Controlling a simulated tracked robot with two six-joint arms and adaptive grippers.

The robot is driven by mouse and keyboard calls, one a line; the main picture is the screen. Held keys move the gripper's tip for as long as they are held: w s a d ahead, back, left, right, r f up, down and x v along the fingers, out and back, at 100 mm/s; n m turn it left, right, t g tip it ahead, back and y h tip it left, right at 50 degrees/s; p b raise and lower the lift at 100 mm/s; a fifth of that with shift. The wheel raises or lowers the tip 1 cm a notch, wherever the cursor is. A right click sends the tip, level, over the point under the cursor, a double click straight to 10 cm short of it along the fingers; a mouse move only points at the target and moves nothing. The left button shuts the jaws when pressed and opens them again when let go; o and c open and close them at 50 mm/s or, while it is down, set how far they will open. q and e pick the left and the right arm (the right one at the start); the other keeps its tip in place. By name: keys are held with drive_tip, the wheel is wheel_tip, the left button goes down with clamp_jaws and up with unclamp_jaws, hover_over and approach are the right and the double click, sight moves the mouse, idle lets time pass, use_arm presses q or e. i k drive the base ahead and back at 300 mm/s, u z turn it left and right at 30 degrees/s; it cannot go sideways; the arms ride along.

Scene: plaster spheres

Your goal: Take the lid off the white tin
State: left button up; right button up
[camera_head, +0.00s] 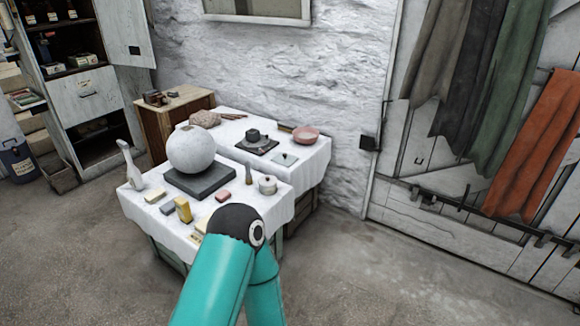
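A small pale round pot with a knobbed lid (267,184), which looks like the white tin, stands near the right edge of the front white-clothed table (143,208). Its lid appears to be on. One of my teal arms rises from the bottom of the picture, bends at a black joint just in front of the table, and goes back down. I cannot tell which arm it is. Neither gripper shows. The arm hides part of the table's front edge.
A large plaster sphere (190,149) sits on a dark slab (201,183) left of the pot. A small bottle (248,175) stands close beside the pot. Several small blocks lie in front. A second clothed table (311,169) stands behind. Floor to the right is clear.

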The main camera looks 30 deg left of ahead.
sight(266, 181)
drive_tip(key=u, duration=0.2)
drive_tip(key=i, duration=1.35)
drive_tip(key=u, duration=0.75)
drive_tip(key=i, duration=1.3)
drive_tip(key=u, duration=0.45)
drive_tip(key=i, duration=0.55)
drive_tip(key=z, duration=0.05)
